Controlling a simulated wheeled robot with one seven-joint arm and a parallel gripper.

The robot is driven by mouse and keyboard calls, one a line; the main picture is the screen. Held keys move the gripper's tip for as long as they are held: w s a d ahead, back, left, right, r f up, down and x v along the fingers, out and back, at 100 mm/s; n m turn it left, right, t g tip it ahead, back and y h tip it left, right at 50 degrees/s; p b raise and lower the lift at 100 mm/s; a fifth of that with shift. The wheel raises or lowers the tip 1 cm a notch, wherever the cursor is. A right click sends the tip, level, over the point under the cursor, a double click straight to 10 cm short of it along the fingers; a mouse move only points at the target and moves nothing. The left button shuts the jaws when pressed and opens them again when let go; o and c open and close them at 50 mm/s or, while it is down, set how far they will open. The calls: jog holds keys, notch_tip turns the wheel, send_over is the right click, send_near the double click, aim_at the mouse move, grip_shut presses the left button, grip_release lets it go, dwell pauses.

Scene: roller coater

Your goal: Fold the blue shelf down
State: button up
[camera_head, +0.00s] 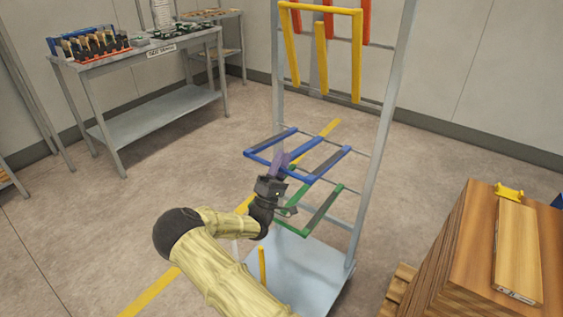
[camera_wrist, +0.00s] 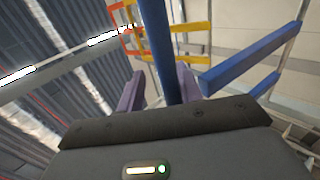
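My gripper (camera_head: 280,160), with purple fingers, is at the shelf's near front bar. In the wrist view my gripper (camera_wrist: 160,90) is open, its fingers apart on either side of a blue bar (camera_wrist: 163,50). A gap shows between the left finger and the bar; contact at the right finger cannot be told. Another blue bar (camera_wrist: 255,58) runs to the right of the fingers.
A green shelf (camera_head: 323,212) sticks out below the blue one. A yellow shelf frame (camera_head: 320,8) hangs higher on the rack (camera_head: 387,110). A grey workbench (camera_head: 150,112) stands back left, with open floor between.

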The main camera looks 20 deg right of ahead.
jog(key=shift+o, duration=0.5)
jog(key=v, duration=0.9)
jog(key=shift+w+f+b, duration=0.25)
jog(key=shift+w+b, duration=0.15)
jog(key=shift+b, duration=0.05)
jog(key=s+a+f, duration=0.2)
jog(key=a, duration=0.1)
jog(key=shift+c, duration=0.5)
jog(key=v, duration=0.3)
jog(key=d+v, duration=0.1)
jog(key=shift+s+a+f+b, duration=0.2)
jog(key=shift+f+b, duration=0.2)
jog(key=shift+f, duration=0.05)
